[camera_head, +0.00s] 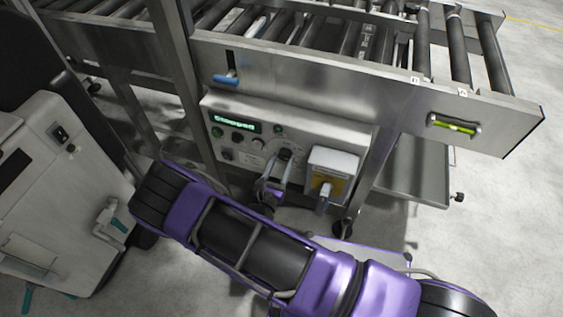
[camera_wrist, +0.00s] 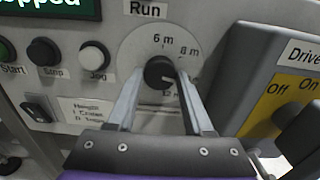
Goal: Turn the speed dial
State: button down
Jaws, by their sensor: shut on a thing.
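The speed dial (camera_wrist: 159,73) is a round black knob on a light plate with "6 m" and "8 m" marks. It also shows on the grey control panel in the head view (camera_head: 284,154). My gripper (camera_wrist: 161,79) is shut on the dial, with one grey finger on each side of it. In the head view my gripper (camera_head: 278,172) reaches up to the panel from below. The fingers hide the lower left of the scale and part of its right side.
The display (camera_head: 235,125) reads "Stopped". Start, Stop and Jog (camera_wrist: 95,57) buttons sit left of the dial. The drive switch box (camera_head: 332,170), with a yellow Off/On plate, juts out close on the right. A roller conveyor (camera_head: 300,75) runs above the panel.

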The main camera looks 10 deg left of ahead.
jog(key=m, duration=0.5)
jog(key=shift+m, duration=2.5)
jog(key=shift+c, duration=1.5)
grip_release()
jog(key=s+a, duration=0.1)
jog(key=s, duration=1.6)
jog(key=shift+s+a+p, duration=0.15)
jog(key=shift+s+p, duration=0.1)
jog(key=shift+p, duration=0.05)
